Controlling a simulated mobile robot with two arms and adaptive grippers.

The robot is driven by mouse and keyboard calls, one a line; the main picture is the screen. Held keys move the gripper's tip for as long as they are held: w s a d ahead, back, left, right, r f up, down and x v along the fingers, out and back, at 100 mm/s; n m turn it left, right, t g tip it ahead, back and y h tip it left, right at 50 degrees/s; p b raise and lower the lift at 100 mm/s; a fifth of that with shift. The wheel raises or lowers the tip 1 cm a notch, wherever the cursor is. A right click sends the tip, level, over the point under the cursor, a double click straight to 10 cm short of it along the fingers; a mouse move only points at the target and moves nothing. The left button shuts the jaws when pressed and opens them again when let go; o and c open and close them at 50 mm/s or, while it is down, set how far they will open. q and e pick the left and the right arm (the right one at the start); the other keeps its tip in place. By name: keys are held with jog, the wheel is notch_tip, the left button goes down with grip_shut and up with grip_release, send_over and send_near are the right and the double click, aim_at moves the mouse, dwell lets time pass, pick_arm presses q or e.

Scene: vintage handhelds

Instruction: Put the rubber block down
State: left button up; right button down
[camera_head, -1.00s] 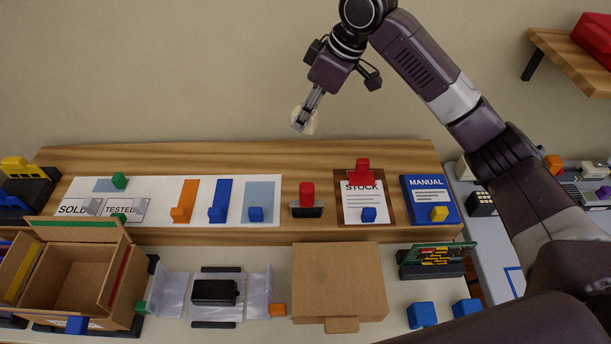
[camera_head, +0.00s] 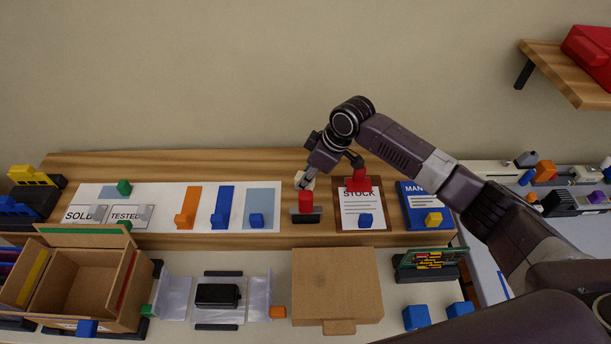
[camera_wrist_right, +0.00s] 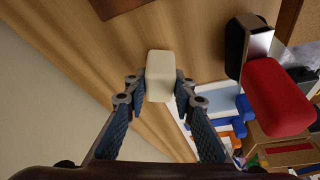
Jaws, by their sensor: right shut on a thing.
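The rubber block is a small cream block (camera_wrist_right: 160,75) with rounded edges, held between the fingertips of my right gripper (camera_wrist_right: 159,90) in the right wrist view. In the head view my right gripper (camera_head: 306,180) is low over the back of the wooden shelf (camera_head: 320,158), just behind the red-topped stamp-like thing. The cream block (camera_head: 301,179) shows only in part there. Whether it touches the wood cannot be told. My left gripper is not in view.
The red-handled thing with a dark base (camera_head: 306,201) stands close by; it is at the right in the wrist view (camera_wrist_right: 278,97). The STOCK clipboard (camera_head: 361,211) with a red clip lies to the right. A blue strip (camera_head: 223,205) lies to the left. Bare wood runs along the back.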

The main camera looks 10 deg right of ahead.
jog(key=shift+f, duration=0.1)
jog(key=c, duration=1.6)
grip_release()
jog(key=shift+f, duration=0.1)
jog(key=shift+r, duration=0.25)
jog(key=b+v, duration=0.2)
jog(key=v, duration=1)
jog(key=shift+f, duration=0.1)
